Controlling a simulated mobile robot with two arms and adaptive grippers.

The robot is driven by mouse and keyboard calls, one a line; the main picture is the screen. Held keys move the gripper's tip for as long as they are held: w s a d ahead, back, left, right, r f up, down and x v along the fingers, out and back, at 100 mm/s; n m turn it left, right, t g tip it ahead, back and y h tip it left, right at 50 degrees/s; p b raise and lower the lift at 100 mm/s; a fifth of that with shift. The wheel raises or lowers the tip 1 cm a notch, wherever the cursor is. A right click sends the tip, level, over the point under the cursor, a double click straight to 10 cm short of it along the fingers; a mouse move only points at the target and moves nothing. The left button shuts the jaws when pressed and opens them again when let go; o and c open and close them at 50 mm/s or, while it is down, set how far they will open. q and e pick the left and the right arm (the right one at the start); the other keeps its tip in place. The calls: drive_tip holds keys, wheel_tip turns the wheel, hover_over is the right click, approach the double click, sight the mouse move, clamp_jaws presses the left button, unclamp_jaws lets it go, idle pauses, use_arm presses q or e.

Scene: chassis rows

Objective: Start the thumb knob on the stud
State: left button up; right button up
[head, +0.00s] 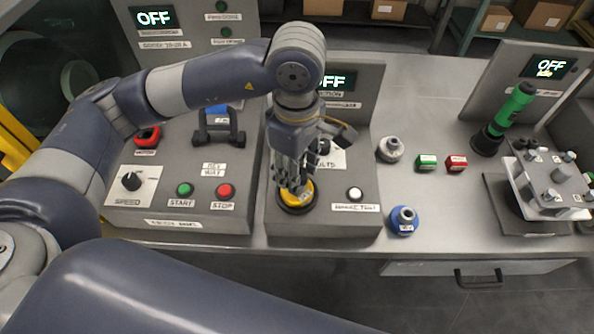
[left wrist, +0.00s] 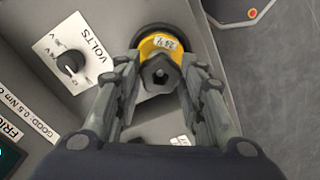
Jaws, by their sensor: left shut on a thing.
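My left gripper (head: 294,186) points down over the front of the middle grey panel. In the left wrist view its two fingers (left wrist: 160,92) are closed in on a dark grey lobed thumb knob (left wrist: 158,76) with a hole in its top. Directly behind the knob is a yellow disc (left wrist: 149,47) labelled 24 V. The yellow disc also shows below the fingers in the head view (head: 303,196), on a round black base (head: 296,209). The stud cannot be made out, and I cannot tell whether the knob is on it. My right gripper is not in view.
A VOLTS dial (left wrist: 70,63) is beside the yellow disc. A white button (head: 355,194) is right of it on the panel. A blue round piece (head: 404,221) and a grey one (head: 390,149) stand on the bench. A green-black torch-like tool (head: 512,112) stands farther right.

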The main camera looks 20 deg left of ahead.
use_arm(q)
drive_tip(key=shift+f+m+b, duration=0.2)
drive_tip(key=shift+m+b, duration=1)
drive_tip(key=shift+r+m+b, duration=0.15)
drive_tip(key=shift+m+b, duration=0.15)
drive_tip(key=shift+m, duration=0.1)
drive_tip(key=o, duration=1)
drive_tip(key=shift+r, duration=0.1)
wheel_tip(320, 180, up, 12)
drive_tip(key=shift+f, duration=0.1)
